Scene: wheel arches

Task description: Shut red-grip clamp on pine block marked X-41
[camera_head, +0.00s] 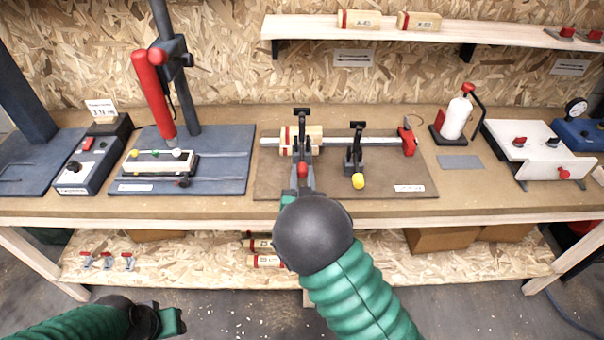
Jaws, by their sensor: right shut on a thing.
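The pine block (315,137) with a red band lies on the fixture board (400,178) at the middle of the bench; its marking is not readable. The red-grip clamp (301,120) stands in front of the block, its dark upright part rising above it. Its red grip (302,169) points toward me, low in front of the block. My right gripper (301,182) is at this grip and shut on it; my dark wrist hides much of the gripper. My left gripper (172,320) is low at the lower left, away from the bench top; its fingers are unclear.
A yellow-grip clamp (357,160) stands just right of the red-grip one. More blocks (360,19) lie on the upper shelf (300,28).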

